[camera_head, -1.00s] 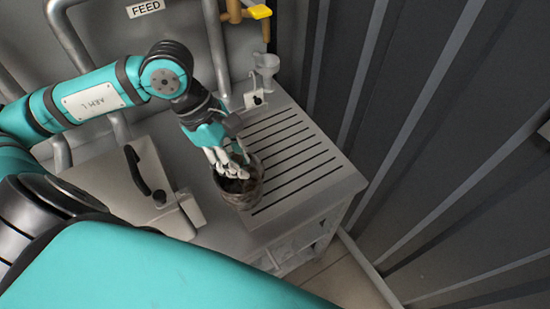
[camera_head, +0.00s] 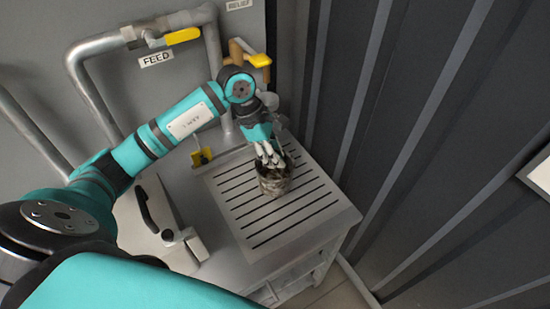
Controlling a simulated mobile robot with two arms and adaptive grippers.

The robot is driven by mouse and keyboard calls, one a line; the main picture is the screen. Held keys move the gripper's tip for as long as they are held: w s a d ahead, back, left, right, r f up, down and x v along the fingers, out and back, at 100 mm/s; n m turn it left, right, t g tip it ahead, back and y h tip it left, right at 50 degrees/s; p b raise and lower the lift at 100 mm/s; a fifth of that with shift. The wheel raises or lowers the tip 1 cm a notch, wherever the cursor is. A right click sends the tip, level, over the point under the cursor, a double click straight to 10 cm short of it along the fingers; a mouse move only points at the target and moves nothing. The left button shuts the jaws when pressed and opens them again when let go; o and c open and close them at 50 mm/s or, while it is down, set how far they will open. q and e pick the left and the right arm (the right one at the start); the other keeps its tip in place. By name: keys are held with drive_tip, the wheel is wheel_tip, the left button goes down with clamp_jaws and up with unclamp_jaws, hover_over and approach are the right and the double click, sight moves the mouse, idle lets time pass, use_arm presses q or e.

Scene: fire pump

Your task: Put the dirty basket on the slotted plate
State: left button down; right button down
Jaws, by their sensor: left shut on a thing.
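The dirty basket (camera_head: 273,184) is a small brown, stained cup shape. It is upright over the slotted plate (camera_head: 240,218), a pale panel with several dark parallel slots. I cannot tell whether its base touches the plate. My left gripper (camera_head: 270,161) comes down from above and is shut on the basket at its rim. The fingers hide part of the basket's top. My right gripper is not in view.
A strainer housing with a black handle (camera_head: 147,209) stands left of the plate. Pipes with a yellow feed valve handle (camera_head: 183,36) run along the back wall. A dark ribbed wall (camera_head: 430,150) closes the right side. The plate's front part is clear.

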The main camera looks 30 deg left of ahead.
sight(275, 170)
use_arm(q)
wheel_tip(275, 170, down, 2)
drive_tip(key=shift+s+f+p, duration=0.1)
drive_tip(key=shift+p, duration=0.4)
drive_tip(key=shift+f, duration=0.4)
drive_tip(key=c, duration=1.6)
unclamp_jaws()
drive_tip(key=shift+f+b, duration=0.1)
drive_tip(key=shift+b, duration=0.25)
drive_tip(key=o, duration=0.4)
drive_tip(key=shift+o, duration=0.2)
